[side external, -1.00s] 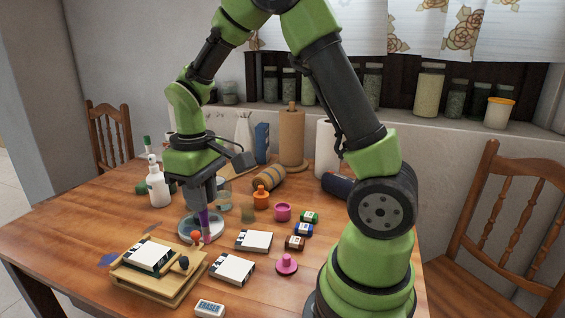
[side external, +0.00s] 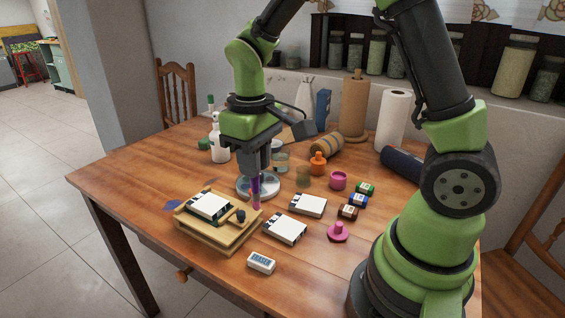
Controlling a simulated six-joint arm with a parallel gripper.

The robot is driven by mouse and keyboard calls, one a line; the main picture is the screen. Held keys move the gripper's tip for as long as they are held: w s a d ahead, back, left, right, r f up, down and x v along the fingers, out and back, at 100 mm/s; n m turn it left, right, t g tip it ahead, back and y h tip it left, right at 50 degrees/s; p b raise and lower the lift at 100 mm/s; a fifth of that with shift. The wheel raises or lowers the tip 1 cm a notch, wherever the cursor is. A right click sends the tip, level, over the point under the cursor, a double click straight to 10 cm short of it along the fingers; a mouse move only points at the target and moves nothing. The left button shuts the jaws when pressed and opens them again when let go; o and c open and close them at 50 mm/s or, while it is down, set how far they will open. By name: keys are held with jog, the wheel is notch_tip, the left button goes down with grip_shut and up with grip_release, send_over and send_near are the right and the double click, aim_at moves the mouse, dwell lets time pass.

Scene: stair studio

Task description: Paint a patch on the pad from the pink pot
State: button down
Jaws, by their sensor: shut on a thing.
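My gripper (side external: 257,172) points down, shut on a slim purple tool (side external: 255,187) with a pinkish lower end. The tool stands roughly upright in front of a round grey dish (side external: 272,192); whether its tip touches anything is unclear. The open pink pot (side external: 338,181) stands to the right, apart from the gripper. A pink knobbed lid (side external: 338,232) lies nearer the front. A white-topped pad (side external: 208,206) sits on a wooden stand (side external: 229,237) left of the tool. Two similar white pads, one nearer (side external: 284,229) and one farther (side external: 308,205), lie on the table.
An eraser (side external: 261,263) lies at the front. Small green, blue and brown pots or blocks (side external: 358,200) stand right of the pads. An orange bottle (side external: 318,164), a striped barrel (side external: 327,145) and a spray bottle (side external: 219,142) stand farther back. The table's left side is mostly clear.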

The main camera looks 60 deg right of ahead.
jog(key=w+r, duration=0.3)
jog(key=w, duration=1.3)
jog(key=shift+w+r, duration=0.2)
jog(key=shift+f, duration=3.4)
jog(key=shift+s+f, duration=0.55)
jog(key=shift+s, duration=2.8)
jog(key=shift+w+d, duration=0.5)
jog(key=shift+w, duration=2.85)
notch_tip(320, 180, up, 8)
